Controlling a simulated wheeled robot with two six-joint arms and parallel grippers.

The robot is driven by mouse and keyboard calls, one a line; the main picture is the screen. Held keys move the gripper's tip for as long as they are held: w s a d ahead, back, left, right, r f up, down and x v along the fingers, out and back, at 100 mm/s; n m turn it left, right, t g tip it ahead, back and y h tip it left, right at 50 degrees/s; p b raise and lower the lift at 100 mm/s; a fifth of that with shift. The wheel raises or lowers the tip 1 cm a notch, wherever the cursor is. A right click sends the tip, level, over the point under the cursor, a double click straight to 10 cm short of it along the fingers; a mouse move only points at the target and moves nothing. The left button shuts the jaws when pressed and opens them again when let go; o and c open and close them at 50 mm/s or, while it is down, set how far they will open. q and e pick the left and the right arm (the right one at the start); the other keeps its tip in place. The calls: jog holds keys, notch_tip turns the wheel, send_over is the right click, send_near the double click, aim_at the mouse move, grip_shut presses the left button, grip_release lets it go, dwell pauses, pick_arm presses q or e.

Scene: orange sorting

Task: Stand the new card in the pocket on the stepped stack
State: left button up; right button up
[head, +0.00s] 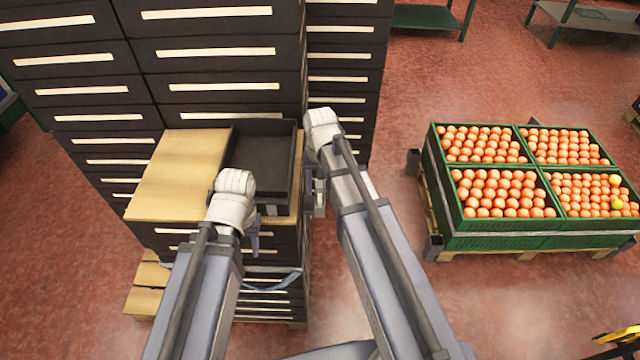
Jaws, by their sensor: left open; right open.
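The stepped stack of dark crates (175,230) stands in front of me, its lower front step topped by a pale wooden board (172,172) and an open, empty black crate (262,150). A small pale patch (271,210) shows on that crate's front face; I cannot tell whether it is the pocket or a card. My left gripper (255,243) is open at the stack's front, just below the crate's front edge, mostly hidden by its wrist. My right gripper (319,205) is open beside the crate's right side. I see no card clearly in either gripper.
Taller columns of dark crates (222,52) rise behind. On the right, a pallet (526,256) carries green crates (500,240) of oranges, with a few yellowish fruits. Green tables (425,17) stand at the back. Red floor (375,130) is clear between stack and pallet.

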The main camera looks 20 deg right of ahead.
pick_arm(q)
jog(key=shift+r, duration=0.1)
pick_arm(e)
jog(key=shift+r, duration=0.1)
pick_arm(q)
notch_tip(320, 180, up, 8)
jog(key=p, duration=0.7)
jog(key=shift+f+p, duration=0.2)
jog(key=shift+p, duration=0.2)
pick_arm(e)
notch_tip(320, 180, up, 8)
jog(key=shift+f, duration=0.2)
pick_arm(q)
notch_tip(320, 180, up, 7)
jog(key=p, duration=0.7)
pick_arm(e)
notch_tip(320, 180, up, 7)
